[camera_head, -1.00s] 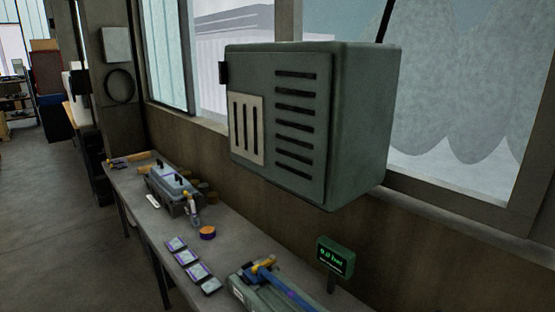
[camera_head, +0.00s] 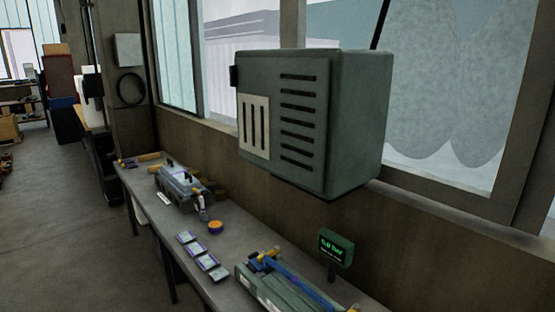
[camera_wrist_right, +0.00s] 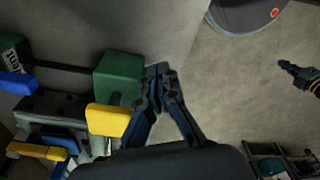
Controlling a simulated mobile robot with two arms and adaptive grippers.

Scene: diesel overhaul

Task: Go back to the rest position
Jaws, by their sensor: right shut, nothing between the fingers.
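My right gripper (camera_wrist_right: 160,75) shows in the right wrist view, its fingertips together with nothing between them. It is beside a green block (camera_wrist_right: 119,76) and a yellow block (camera_wrist_right: 107,120) at the workbench edge; I cannot tell whether it touches them. Neither gripper shows in the head view. The bench (camera_head: 222,291) runs along the wall there, with a grey-green fixture (camera_head: 275,284) with blue and yellow parts at its near end. A small green-lit display (camera_head: 335,247) stands beside the fixture.
A grey engine-like unit (camera_head: 181,186), an orange-topped round item (camera_head: 215,227) and several small trays (camera_head: 197,248) are on the bench. A vented cabinet (camera_head: 285,125) hangs above. The floor (camera_head: 70,220) left of the bench is open. A round grey object (camera_wrist_right: 248,16) is in the right wrist view.

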